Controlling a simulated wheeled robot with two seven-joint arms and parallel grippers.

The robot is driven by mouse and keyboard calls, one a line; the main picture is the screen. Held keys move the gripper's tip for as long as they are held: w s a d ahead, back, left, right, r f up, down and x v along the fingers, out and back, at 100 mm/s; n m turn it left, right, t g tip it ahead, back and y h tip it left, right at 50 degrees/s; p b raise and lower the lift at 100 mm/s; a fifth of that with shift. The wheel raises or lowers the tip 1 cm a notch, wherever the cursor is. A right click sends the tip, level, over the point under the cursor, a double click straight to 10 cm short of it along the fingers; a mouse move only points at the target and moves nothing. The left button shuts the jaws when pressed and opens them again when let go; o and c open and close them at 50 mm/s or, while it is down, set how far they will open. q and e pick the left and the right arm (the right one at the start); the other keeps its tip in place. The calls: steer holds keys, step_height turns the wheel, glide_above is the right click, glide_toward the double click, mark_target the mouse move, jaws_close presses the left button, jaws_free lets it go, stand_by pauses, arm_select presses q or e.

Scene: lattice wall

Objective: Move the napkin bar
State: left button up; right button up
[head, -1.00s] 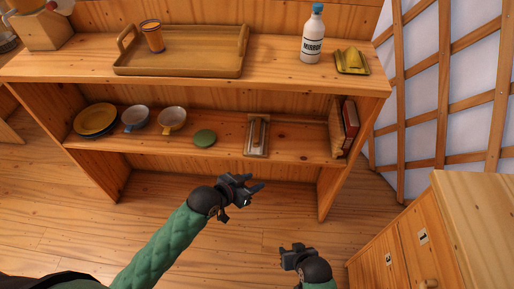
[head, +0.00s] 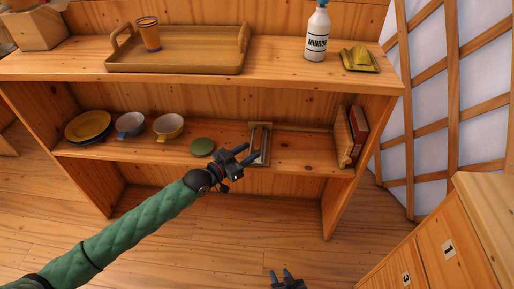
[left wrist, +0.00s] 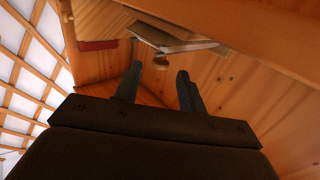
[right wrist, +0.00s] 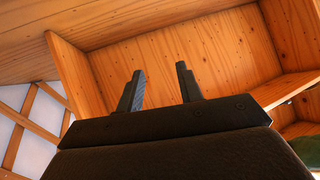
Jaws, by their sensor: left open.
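The napkin holder (head: 264,134), a grey tray with a bar across its napkins, sits on the middle shelf right of the green disc. In the left wrist view the holder (left wrist: 178,43) shows near the top, with a round bar end (left wrist: 161,62) beyond my fingers. My left gripper (head: 251,152) is open and empty at the shelf's front, just before the holder; its fingers hide part of it. The left gripper (left wrist: 159,72) also shows apart from the bar. My right gripper (head: 288,272) is open and empty, low in front of the shelf; it also shows in the right wrist view (right wrist: 160,70).
The middle shelf (head: 300,160) also holds plates (head: 88,126), two cups, a green disc (head: 203,146) and books (head: 357,133). The upper board (head: 270,75) overhangs it. A cabinet (head: 440,245) stands at the lower right. Shelf space right of the holder is clear.

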mark_target(257, 147)
arm_select(q)
steer(key=shift+x, duration=2.1)
jaws_close()
